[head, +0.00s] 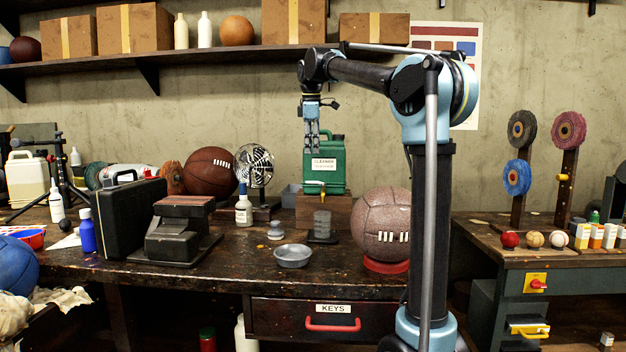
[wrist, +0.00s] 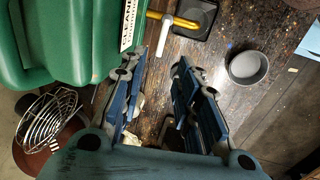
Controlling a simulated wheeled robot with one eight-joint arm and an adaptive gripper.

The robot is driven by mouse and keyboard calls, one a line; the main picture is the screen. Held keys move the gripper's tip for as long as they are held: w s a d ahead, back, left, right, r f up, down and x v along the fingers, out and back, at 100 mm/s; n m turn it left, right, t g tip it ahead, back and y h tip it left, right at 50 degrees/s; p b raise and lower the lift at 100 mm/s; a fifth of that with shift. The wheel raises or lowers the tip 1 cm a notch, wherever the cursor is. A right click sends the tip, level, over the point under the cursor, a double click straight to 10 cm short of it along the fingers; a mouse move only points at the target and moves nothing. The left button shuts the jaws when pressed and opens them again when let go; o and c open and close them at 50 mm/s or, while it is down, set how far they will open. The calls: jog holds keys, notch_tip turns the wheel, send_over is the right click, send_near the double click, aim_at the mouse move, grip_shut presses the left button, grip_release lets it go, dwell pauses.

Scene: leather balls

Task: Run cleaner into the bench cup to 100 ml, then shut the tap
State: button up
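The green cleaner jug (head: 337,180) stands on a wooden block (head: 334,214), its label facing out. Its tap (head: 316,184) sticks out low on the front; in the wrist view the tap shows a yellow bar (wrist: 172,19) and a pale spout (wrist: 165,38). The clear bench cup (head: 322,223) stands on a dark base below the tap; I cannot make out any liquid or level in it. My gripper (head: 312,147) points down in front of the jug's upper part, above the tap. In the wrist view its fingers (wrist: 161,66) are apart with nothing between them.
A grey metal bowl (head: 293,255) lies on the bench in front of the cup. A leather ball (head: 382,225) on a red ring stands right of the cup. A small fan (head: 254,166) and a white bottle (head: 243,208) stand to the left.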

aim_at(312, 182)
jog(key=f, duration=0.4)
jog(key=w+f, duration=0.1)
jog(key=f, duration=0.2)
jog(key=w+f, duration=0.1)
jog(key=f, duration=0.3)
jog(key=shift+w+f, duration=0.1)
jog(key=shift+f, duration=0.2)
grip_shut()
